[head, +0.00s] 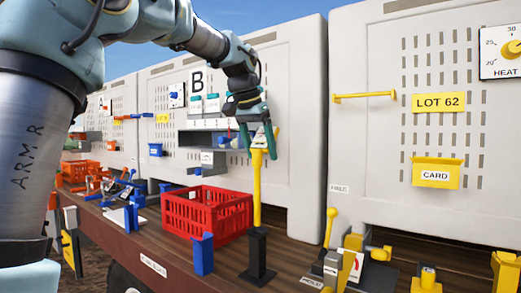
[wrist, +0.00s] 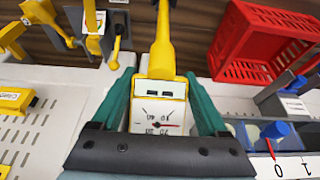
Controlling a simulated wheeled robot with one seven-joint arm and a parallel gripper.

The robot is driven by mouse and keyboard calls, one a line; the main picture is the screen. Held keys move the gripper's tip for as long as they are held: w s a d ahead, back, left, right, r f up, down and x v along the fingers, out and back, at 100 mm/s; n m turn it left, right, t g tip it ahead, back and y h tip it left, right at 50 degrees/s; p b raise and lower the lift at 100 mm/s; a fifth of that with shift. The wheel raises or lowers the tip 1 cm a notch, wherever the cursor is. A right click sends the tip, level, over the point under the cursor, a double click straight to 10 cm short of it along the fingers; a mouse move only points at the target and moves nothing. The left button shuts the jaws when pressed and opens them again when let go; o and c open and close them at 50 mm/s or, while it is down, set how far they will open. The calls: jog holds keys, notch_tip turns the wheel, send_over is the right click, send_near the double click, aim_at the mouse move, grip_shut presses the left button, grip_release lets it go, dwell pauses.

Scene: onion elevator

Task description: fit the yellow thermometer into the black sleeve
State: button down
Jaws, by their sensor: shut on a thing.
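My gripper (head: 260,140) is shut on the yellow thermometer (head: 257,190), gripping it at its head. The thermometer hangs upright with its long stem pointing down. In the wrist view, its white dial (wrist: 160,118) sits between the two green fingers of my gripper (wrist: 160,78), and its stem runs away from me. The black sleeve (head: 257,258) stands upright on the brown bench, directly below the stem in the head view. The stem's lower end meets the sleeve's top edge in the picture; I cannot tell whether it is inside or just above or behind.
A red crate (head: 205,215) stands just left of the thermometer, and a blue sleeve (head: 203,255) stands in front of it. To the right are yellow levers and clamps (head: 352,250). White panels (head: 300,120) rise behind the bench (head: 225,275).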

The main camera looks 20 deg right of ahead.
aim_at(259, 193)
jog(key=shift+f+b, duration=4.45)
jog(key=shift+f, duration=1.85)
grip_release()
